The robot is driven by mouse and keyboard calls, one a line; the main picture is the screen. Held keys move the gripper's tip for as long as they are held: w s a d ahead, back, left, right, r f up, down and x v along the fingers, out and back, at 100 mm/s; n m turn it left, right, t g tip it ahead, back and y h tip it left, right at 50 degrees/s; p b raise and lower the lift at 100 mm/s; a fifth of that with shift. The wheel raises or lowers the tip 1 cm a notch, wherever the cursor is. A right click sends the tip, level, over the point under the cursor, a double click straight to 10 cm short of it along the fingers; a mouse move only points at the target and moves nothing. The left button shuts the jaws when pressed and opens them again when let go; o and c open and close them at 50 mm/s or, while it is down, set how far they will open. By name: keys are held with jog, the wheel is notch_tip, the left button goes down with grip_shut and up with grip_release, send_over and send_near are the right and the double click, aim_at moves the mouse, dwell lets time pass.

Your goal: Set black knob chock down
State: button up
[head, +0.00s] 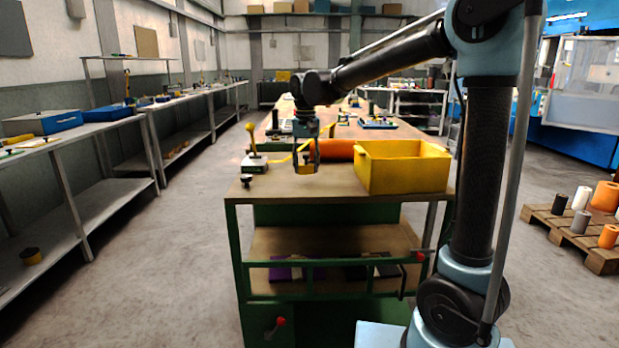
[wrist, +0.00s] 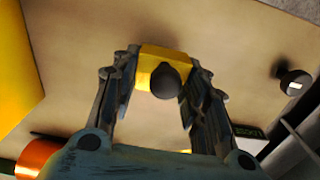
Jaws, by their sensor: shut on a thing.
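The black knob chock (wrist: 152,55) is a yellow block with a round black knob, seen in the wrist view between my fingers. My gripper (wrist: 160,77) is shut on its sides, with the knob facing the camera. In the head view my gripper (head: 306,170) points down over the front part of the bench top (head: 330,188), left of the yellow bin. The chock is too small there to make out clearly. I cannot tell whether its underside touches the bench top.
The yellow bin (head: 402,168) stands close on the right, with an orange roll (head: 336,150) behind. A small black knobbed piece (head: 246,180) sits at the front left corner. A device with a yellow-topped lever (head: 252,150) stands behind it. The front strip of bench is clear.

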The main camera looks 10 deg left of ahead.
aim_at(306, 184)
jog(key=shift+s+f, duration=0.1)
jog(key=shift+f, duration=2)
jog(key=o, duration=1.1)
jog(key=shift+f, duration=0.1)
notch_tip(306, 184, up, 12)
jog(key=shift+r, duration=0.15)
